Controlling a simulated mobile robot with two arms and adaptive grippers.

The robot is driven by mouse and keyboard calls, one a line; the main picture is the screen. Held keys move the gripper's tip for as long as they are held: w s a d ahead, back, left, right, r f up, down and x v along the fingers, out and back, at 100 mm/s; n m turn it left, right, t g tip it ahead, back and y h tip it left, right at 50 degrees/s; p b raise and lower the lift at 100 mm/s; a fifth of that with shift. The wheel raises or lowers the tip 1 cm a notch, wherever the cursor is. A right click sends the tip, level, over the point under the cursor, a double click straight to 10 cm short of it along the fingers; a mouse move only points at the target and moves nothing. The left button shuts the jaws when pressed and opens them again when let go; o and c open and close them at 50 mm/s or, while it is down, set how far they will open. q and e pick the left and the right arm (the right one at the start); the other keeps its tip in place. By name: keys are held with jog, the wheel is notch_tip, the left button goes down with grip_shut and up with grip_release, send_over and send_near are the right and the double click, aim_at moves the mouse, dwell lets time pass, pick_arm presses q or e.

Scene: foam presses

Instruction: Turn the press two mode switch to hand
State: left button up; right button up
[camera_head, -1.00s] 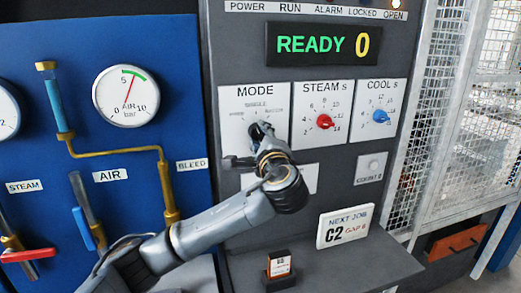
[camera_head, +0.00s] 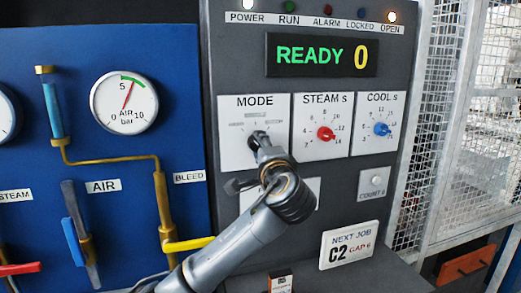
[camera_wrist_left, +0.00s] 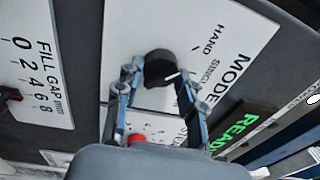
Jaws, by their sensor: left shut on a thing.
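The mode switch is a dark round knob (camera_wrist_left: 160,66) on a white MODE plate (camera_head: 240,108) on the grey press panel. My left gripper (camera_wrist_left: 158,85) is at the knob, with one finger on each side of it, shut on it. It also shows in the head view (camera_head: 259,142), where it covers most of the knob. A white mark shows on the knob in the wrist view. HAND and a second, partly readable label are on the plate; which one the mark points at I cannot tell. My right gripper is not in view.
The red STEAM knob (camera_head: 325,133) and blue COOL knob (camera_head: 382,129) sit right of the MODE plate. The display (camera_head: 322,56) reads READY 0. A blue board with an air gauge (camera_head: 123,103) stands left; a mesh guard (camera_head: 435,120) stands right.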

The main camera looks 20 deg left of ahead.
pick_arm(q)
jog(key=shift+f, duration=0.1)
jog(key=o, duration=1.2)
jog(key=v, duration=1.2)
